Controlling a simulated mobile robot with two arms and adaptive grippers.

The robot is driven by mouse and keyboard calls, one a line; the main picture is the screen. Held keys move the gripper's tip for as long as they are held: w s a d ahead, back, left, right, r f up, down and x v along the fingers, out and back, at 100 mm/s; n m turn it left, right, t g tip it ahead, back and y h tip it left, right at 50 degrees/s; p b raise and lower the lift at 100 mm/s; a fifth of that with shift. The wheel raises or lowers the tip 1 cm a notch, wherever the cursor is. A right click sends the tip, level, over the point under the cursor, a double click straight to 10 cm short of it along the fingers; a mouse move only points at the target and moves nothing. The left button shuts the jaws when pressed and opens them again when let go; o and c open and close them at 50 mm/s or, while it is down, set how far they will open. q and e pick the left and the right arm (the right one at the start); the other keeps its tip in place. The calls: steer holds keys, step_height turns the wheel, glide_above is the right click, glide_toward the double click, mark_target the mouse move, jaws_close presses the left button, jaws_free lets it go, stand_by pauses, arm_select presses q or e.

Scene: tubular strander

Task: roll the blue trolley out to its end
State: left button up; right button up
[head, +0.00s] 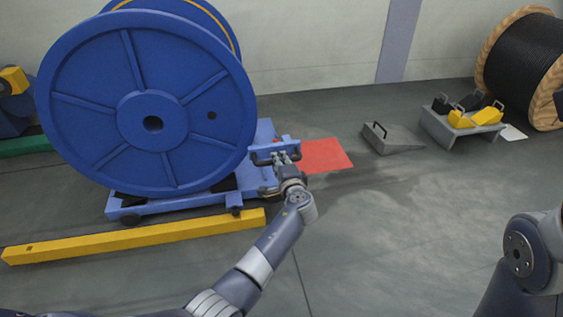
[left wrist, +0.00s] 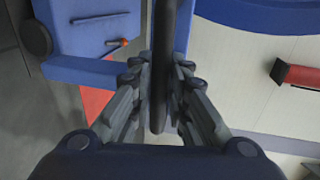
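The blue trolley (head: 180,206) stands on the floor at the left in the head view, with a large blue reel (head: 98,100) upright on it. A raised blue part with a dark handle bar is at its right end. My left gripper (head: 284,158) is at that end. In the left wrist view the dark handle bar (left wrist: 161,85) runs between the fingers of my left gripper (left wrist: 163,75), which are closed against it from both sides. The trolley's blue body (left wrist: 75,15) shows behind. My right arm shows at the right of the head view, but its gripper is not visible.
A yellow beam (head: 140,236) lies along the trolley's near side. A red floor patch (head: 324,155) is just beyond its right end. Further right are a grey wedge (head: 395,139), a grey stand (head: 455,132) with yellow and black blocks, and a wooden cable drum (head: 520,65). The middle floor is clear.

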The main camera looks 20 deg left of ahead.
arm_select(q)
steer(key=shift+o, duration=1.4)
steer(key=shift+a+f, duration=0.2)
steer(key=shift+a, duration=0.25)
steer(key=shift+w+d+r, duration=0.1)
steer(key=shift+d, duration=0.1)
steer(key=shift+s+d, duration=0.2)
steer(key=shift+d, duration=0.1)
steer(key=v, duration=1.1)
steer(key=shift+s, duration=0.25)
steer(key=shift+r, duration=0.1)
